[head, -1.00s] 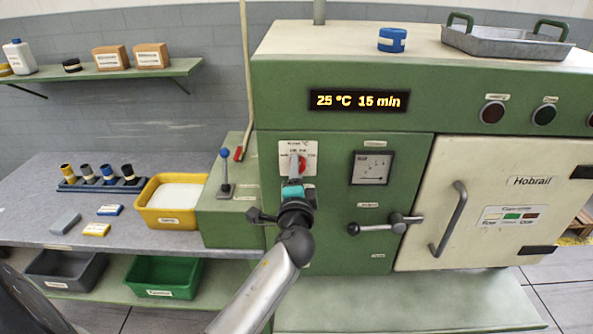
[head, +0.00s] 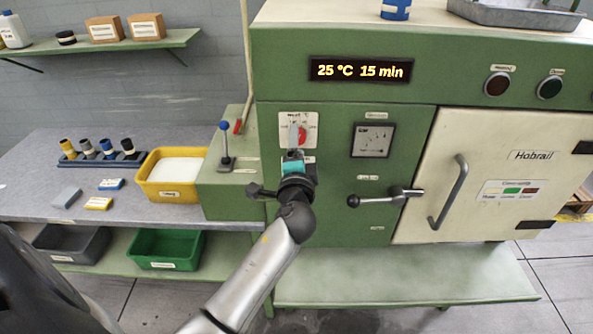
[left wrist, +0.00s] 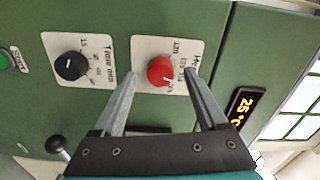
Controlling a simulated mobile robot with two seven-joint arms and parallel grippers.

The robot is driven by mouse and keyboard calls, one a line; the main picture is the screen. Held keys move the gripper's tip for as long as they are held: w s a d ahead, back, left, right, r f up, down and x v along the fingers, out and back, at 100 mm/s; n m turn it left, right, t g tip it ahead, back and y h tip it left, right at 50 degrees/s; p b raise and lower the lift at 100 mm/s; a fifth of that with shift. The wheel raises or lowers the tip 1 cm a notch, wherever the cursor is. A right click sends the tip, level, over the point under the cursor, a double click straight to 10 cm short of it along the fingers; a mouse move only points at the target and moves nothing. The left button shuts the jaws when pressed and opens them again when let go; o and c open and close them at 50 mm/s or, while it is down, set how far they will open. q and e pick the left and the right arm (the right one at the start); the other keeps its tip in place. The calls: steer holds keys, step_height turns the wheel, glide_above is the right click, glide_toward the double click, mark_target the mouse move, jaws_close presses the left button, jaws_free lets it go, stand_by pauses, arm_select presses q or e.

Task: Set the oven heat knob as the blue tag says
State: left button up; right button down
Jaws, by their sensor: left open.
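The red heat knob (head: 302,134) sits on a white plate on the green oven front; it also shows in the left wrist view (left wrist: 161,71). My left gripper (left wrist: 162,73) is open, its two fingers on either side of the red knob; I cannot tell whether they touch it. A black timer knob (left wrist: 71,66) is beside it in the left wrist view. The blue tag (head: 111,184) lies on the grey bench, its writing too small to read. The display (head: 360,70) reads 25 °C 15 min. My right gripper is not in view.
A yellow tag (head: 98,203) and a grey block (head: 67,197) lie near the blue tag. A yellow bin (head: 172,193) stands beside the green side box with a blue-topped lever (head: 224,146). A lever handle (head: 385,197) and the cream oven door (head: 500,190) are to the right.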

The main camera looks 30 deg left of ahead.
arm_select(q)
steer(key=b+v, duration=0.2)
steer(key=v, duration=1.2)
steer(key=shift+b, duration=0.35)
steer(key=shift+d+f, duration=0.1)
steer(key=shift+d, duration=0.05)
